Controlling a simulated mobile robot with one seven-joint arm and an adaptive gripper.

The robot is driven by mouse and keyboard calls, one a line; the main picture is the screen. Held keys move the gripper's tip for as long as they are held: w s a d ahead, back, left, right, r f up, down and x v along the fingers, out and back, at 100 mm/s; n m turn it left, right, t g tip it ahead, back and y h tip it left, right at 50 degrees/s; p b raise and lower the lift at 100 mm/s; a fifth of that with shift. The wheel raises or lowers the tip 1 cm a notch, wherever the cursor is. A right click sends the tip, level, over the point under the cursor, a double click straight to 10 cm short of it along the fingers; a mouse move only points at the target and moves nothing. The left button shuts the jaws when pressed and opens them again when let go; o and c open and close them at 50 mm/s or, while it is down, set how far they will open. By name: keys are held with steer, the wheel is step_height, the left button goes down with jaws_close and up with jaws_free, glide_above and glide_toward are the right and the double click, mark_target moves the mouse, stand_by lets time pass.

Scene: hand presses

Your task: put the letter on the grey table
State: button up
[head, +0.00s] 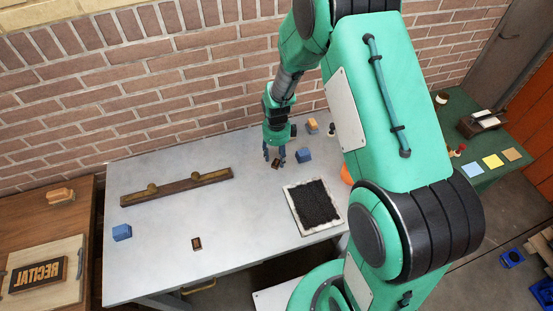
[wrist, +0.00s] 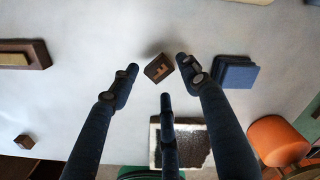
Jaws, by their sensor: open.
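A small dark letter block (head: 276,164) with a reddish raised character lies between my fingertips near the back of the grey table (head: 150,265). In the wrist view this letter block (wrist: 159,68) appears tilted, its character facing the camera. My gripper (head: 275,156) is open, its fingers pointing down around the block with gaps on both sides. In the wrist view my gripper's (wrist: 156,80) three dark fingers are spread. Whether the block touches the table I cannot tell for sure. A second small dark block (head: 196,244) lies near the table's front, apart from my gripper.
A blue block (head: 303,155) sits just right of my gripper. A framed black tray (head: 314,206) lies at the right front. A long dark bar with knobs (head: 177,187) lies at the left, with another blue block (head: 122,232) before it. The table's middle is clear.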

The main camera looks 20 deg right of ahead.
step_height(320, 180, up, 10)
steer(key=shift+f+p, duration=0.2)
steer(key=shift+p, duration=0.25)
stand_by(0.5)
step_height(320, 180, up, 14)
steer(key=n+t, duration=0.1)
steer(key=n, duration=0.6)
glide_above(277, 162)
steer(key=s, duration=0.4)
steer(key=s+r+n+t, duration=0.2)
steer(key=s+r+n, duration=0.4)
steer(key=r, duration=0.4)
steer(key=s+r+n+t, duration=0.1)
steer(key=s+r+n, duration=0.2)
steer(key=s, duration=0.3)
steer(key=s+r+n, duration=0.4)
steer(key=s+n, duration=0.2)
steer(key=s, duration=0.1)
steer(key=s+a+r+n+t, duration=0.1)
steer(key=s+r+n, duration=0.3)
steer(key=s, duration=0.3)
steer(key=shift+n+t, duration=0.3)
steer(key=shift+n, duration=0.2)
